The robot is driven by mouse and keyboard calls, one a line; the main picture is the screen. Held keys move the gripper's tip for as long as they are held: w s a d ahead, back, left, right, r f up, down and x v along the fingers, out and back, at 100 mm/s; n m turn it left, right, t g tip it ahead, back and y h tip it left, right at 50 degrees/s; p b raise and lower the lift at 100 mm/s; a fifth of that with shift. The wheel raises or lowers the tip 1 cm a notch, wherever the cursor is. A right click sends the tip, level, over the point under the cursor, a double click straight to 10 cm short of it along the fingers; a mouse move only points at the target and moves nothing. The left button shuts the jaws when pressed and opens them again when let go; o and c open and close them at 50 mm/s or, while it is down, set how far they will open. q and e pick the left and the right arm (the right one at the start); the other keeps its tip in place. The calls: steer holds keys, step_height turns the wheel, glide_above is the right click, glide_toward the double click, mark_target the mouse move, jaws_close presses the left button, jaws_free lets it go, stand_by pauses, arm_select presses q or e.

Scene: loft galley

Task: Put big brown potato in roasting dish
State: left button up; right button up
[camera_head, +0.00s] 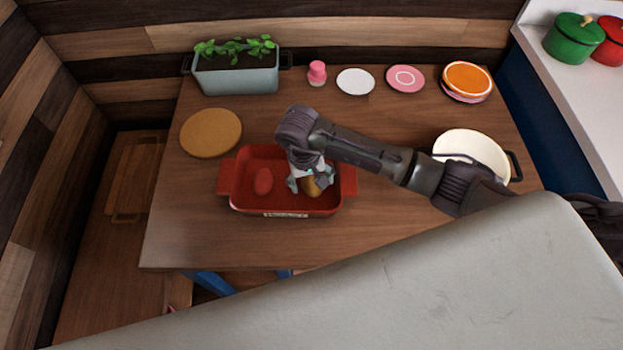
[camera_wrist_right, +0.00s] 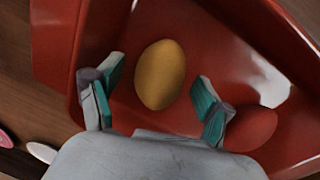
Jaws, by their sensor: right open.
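The big brown potato (camera_head: 312,187) lies in the red roasting dish (camera_head: 238,178), in its right half. In the right wrist view the potato (camera_wrist_right: 161,74) looks yellow-brown and egg-shaped, and lies on the dish floor (camera_wrist_right: 205,40). My right gripper (camera_head: 310,184) reaches down into the dish over the potato. Its two teal-padded fingers (camera_wrist_right: 157,97) are spread apart, with gaps to the potato on both sides. A reddish potato-like item (camera_head: 263,181) lies in the dish's left half; it also shows in the wrist view (camera_wrist_right: 251,128). My left gripper is not in view.
A round wooden board (camera_head: 211,132) lies behind the dish at left. A planter (camera_head: 236,76), a pink shaker (camera_head: 317,72) and plates (camera_head: 355,81) line the back. A cream pan (camera_head: 471,148) stands at right under my arm. The table front is clear.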

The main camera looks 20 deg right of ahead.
mark_target(306, 180)
steer(key=shift+r, duration=0.25)
steer(key=r, duration=0.3)
steer(key=a+r+b, duration=0.1)
steer(key=r, duration=0.2)
steer(key=r+b, duration=0.1)
steer(key=r, duration=0.3)
steer(key=shift+w+a+r, duration=0.1)
steer(key=shift+w+a, duration=0.05)
steer(key=shift+a+r, duration=0.1)
steer(key=shift+r, duration=0.65)
steer(key=shift+f, duration=0.1)
